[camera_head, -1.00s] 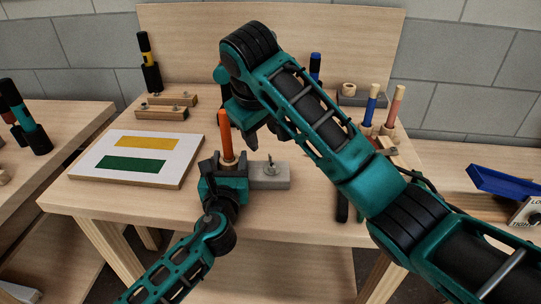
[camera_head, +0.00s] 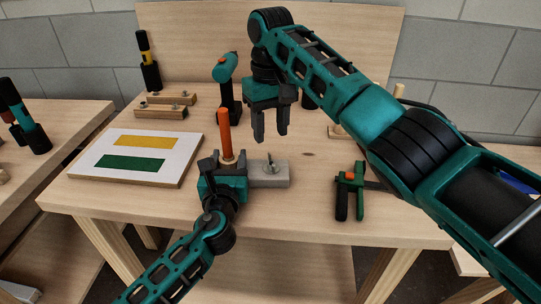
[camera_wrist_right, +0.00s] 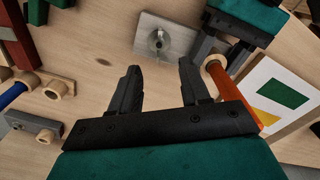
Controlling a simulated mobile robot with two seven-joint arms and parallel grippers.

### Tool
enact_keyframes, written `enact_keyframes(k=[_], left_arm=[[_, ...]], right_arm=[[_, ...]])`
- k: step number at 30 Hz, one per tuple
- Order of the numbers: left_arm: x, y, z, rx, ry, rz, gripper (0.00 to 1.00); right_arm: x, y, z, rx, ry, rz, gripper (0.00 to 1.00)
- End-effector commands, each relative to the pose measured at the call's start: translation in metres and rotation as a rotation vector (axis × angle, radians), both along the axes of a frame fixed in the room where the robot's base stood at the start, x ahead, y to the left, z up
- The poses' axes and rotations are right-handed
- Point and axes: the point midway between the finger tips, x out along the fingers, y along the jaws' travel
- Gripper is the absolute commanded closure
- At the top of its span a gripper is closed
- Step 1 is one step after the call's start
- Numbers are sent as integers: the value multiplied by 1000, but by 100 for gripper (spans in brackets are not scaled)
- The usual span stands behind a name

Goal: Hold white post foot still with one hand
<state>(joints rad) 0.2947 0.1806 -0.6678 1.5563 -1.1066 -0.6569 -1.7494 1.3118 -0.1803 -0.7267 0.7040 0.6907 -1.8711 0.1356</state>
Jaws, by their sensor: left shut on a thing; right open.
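A pale grey-white post foot (camera_head: 270,173), a flat block with a wing-nut screw on top, lies on the workbench. An orange post (camera_head: 225,132) with a wooden collar stands upright at its left end. My left gripper (camera_head: 226,172) is shut on the foot's left end, near the collar; its jaws hide that end. My right gripper (camera_head: 271,138) is open and empty, above the bench behind the foot. The right wrist view shows the foot (camera_wrist_right: 178,38), the orange post (camera_wrist_right: 246,98) and open right fingers (camera_wrist_right: 160,88) with nothing between them.
A white card with yellow and green bars (camera_head: 115,176) lies left. A teal drill (camera_head: 226,84) stands behind the post. A green and black clamp (camera_head: 349,192) lies right.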

Motion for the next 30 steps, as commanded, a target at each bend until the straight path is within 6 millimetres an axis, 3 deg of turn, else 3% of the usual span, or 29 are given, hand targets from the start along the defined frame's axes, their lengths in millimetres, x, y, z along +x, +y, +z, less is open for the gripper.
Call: enact_keyframes(k=[6, 12, 25, 30], left_arm=[[0, -1, -1, -1, 1, -1, 87], [0, -1, -1, -1, 1, -1, 87], [0, -1, -1, -1, 1, -1, 87], [0, 0, -1, -1, 1, -1, 87]], right_arm=[[-1, 0, -46, -2, 4, 0, 54], [-1, 0, -72, -1, 2, 0, 54], [0, 0, -80, -1, 0, 1, 55], [0, 0, -80, 0, -1, 1, 71]])
